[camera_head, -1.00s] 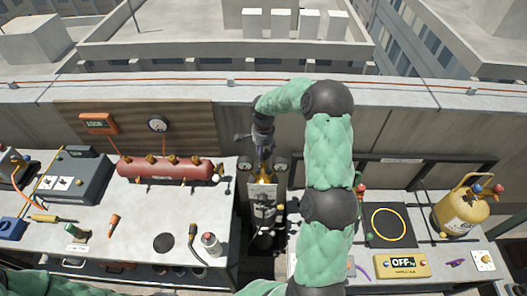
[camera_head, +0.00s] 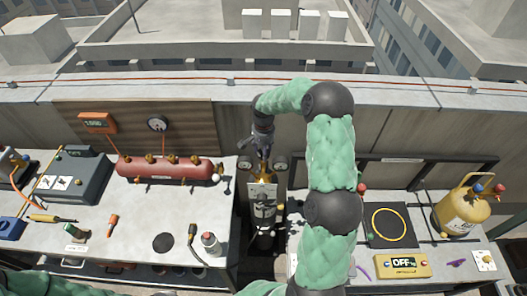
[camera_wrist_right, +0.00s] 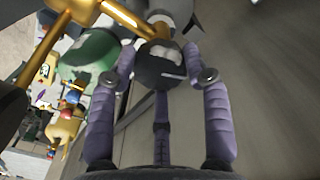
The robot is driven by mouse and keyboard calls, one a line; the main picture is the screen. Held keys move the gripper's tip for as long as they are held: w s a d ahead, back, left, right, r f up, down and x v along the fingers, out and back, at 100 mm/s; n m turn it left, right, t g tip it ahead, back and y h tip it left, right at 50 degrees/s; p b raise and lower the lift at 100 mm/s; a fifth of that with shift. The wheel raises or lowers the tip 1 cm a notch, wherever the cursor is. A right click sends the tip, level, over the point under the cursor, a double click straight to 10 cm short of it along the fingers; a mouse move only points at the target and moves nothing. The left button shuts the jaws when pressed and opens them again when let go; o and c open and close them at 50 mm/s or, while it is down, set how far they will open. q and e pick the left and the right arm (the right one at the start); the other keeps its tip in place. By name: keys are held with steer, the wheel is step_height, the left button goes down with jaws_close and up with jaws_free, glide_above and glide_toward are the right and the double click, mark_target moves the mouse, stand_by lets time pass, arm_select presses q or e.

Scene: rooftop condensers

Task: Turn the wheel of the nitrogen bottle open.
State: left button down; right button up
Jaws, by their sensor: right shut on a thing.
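The nitrogen bottle (camera_head: 264,212) stands upright in the gap between the two benches, with a pale label and brass fittings at its top. My right gripper (camera_head: 262,148) is above the bottle's top, coming down from the wall side. In the right wrist view its two purple fingers (camera_wrist_right: 160,68) are shut on a dark round wheel (camera_wrist_right: 158,66), one finger on each side. Brass tubing (camera_wrist_right: 122,14) runs close beside the wheel. In the head view the wheel is mostly hidden by the gripper. My left gripper is not in view.
Two round gauges flank the bottle's top, one at the right (camera_head: 281,163). A red cylinder (camera_head: 165,168) with brass valves is on the left bench (camera_head: 135,215). A yellow bottle (camera_head: 461,212) and an OFF display box (camera_head: 402,265) are on the right bench. The parapet wall is close behind.

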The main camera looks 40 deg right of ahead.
steer(key=n, duration=0.3)
steer(key=shift+n, duration=0.4)
steer(key=n, duration=0.3)
steer(key=shift+n, duration=0.3)
steer(key=n, duration=0.3)
steer(key=shift+n, duration=0.3)
steer(key=n+p, duration=0.1)
steer(key=n, duration=0.7)
steer(key=shift+p, duration=0.3)
steer(key=n, duration=0.4)
steer(key=shift+n+p, duration=0.3)
steer(key=shift+p, duration=0.1)
steer(key=n, duration=0.3)
steer(key=shift+n+p, duration=0.3)
steer(key=shift+p, duration=0.1)
steer(key=shift+n+p, duration=0.35)
steer(key=shift+n, duration=1.45)
